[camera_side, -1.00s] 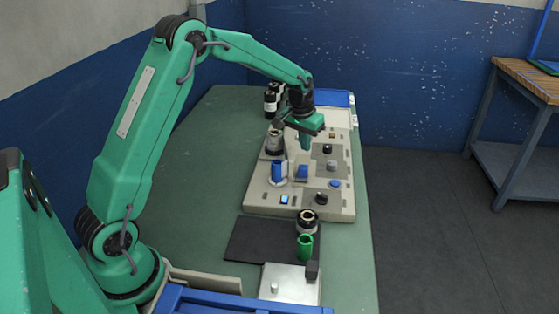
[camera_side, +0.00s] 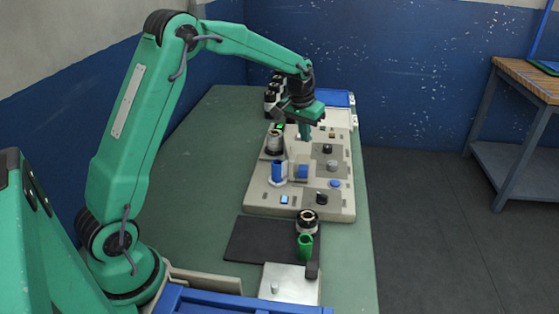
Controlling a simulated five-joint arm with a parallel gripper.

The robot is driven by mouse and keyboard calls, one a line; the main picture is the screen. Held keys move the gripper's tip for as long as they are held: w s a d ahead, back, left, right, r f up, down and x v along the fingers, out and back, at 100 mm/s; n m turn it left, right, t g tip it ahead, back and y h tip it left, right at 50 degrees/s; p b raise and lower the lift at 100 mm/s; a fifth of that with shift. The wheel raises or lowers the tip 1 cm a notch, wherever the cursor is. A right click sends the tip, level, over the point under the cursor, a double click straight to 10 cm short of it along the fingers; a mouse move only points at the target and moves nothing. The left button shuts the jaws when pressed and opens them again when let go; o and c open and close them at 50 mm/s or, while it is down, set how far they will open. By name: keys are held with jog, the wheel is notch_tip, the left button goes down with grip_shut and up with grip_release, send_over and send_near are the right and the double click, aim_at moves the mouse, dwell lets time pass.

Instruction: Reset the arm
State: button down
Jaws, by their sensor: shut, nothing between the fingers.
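My gripper (camera_side: 305,137) points down from the end of my green arm, above the far half of the beige panel (camera_side: 262,198). Its fingers are shut with nothing between them. The fingertips are near the panel's top, and I cannot tell whether they touch it. A blue block (camera_side: 301,171) lies on the panel just nearer the camera than the fingertips. A blue piece in a pale holder (camera_side: 278,172) stands to its left. A metal cylinder with a green top (camera_side: 275,141) stands on the panel's left edge.
Several dark bottles (camera_side: 270,99) stand behind the panel, near a blue tray (camera_side: 336,98). In front are a black mat (camera_side: 250,240), a black-and-white roll (camera_side: 307,222), a green cup (camera_side: 305,246) and a metal plate (camera_side: 290,291). The green table's left part (camera_side: 200,190) is clear.

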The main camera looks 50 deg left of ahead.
jog(key=s+d+r+m+t, duration=0.1)
jog(key=s+d+r, duration=0.3)
jog(key=s+r, duration=0.3)
jog(key=s+d+r+m+t, duration=0.1)
jog(key=s+d+r, duration=0.2)
jog(key=s+r, duration=0.35)
jog(key=s+d+f, duration=0.1)
jog(key=s+d, duration=0.1)
jog(key=s, duration=0.7)
jog(key=s+d+f+m+t, duration=0.1)
jog(key=s+d, duration=0.1)
jog(key=s, duration=0.7)
jog(key=shift+f, duration=0.3)
